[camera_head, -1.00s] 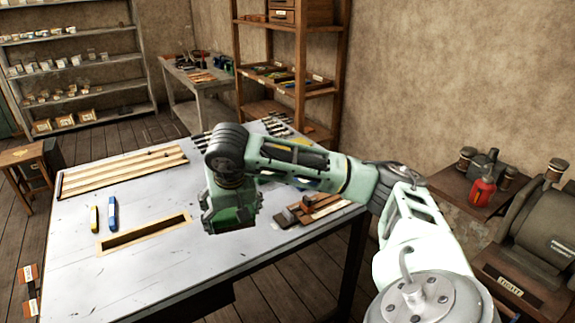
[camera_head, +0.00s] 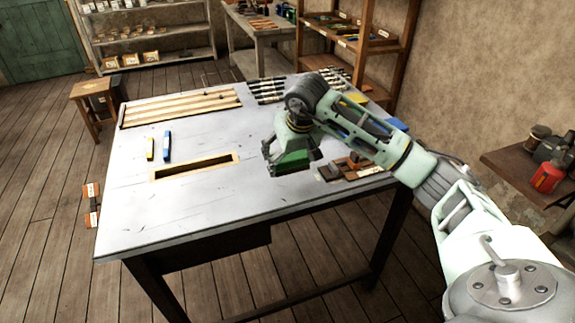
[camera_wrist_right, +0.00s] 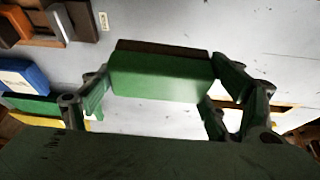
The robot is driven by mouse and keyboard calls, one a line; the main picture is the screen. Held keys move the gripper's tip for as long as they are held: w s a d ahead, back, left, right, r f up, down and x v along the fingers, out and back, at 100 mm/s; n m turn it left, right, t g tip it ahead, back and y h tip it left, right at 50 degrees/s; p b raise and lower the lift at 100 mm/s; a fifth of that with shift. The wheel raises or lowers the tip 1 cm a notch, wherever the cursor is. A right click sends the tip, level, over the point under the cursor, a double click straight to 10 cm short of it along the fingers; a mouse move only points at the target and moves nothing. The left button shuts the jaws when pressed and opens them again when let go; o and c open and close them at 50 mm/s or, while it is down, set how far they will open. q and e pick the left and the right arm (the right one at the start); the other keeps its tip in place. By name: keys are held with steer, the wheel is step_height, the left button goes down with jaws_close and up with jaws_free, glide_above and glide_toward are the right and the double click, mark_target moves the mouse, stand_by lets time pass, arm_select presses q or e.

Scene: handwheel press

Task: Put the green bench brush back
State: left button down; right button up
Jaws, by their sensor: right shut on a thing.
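The green bench brush (camera_head: 292,160) is held in my right gripper (camera_head: 290,150), above the grey workbench. In the right wrist view the brush's green block (camera_wrist_right: 160,77) sits between the two fingers of the gripper (camera_wrist_right: 160,85), with a dark brown strip along its far edge. The gripper is shut on it. In the head view a gap of unclear height separates the brush from the bench top. The left gripper is not in view.
The workbench (camera_head: 200,210) has a wood-framed slot (camera_head: 195,167), yellow and blue pieces (camera_head: 167,146), and a long wooden rack (camera_head: 180,106). Brown blocks (camera_head: 350,168) lie right of the brush. A blue block (camera_wrist_right: 22,75) shows at left in the wrist view. The bench front is clear.

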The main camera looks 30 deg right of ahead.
mark_target(287, 170)
steer(key=shift+w+a+f, duration=0.2)
steer(key=shift+w+f, duration=0.2)
steer(key=shift+w, duration=0.05)
step_height(287, 170, down, 3)
steer(key=shift+f+p, duration=0.1)
steer(key=shift+p, duration=0.55)
steer(key=shift+f, duration=0.3)
steer(key=shift+f, duration=0.2)
steer(key=o, duration=1)
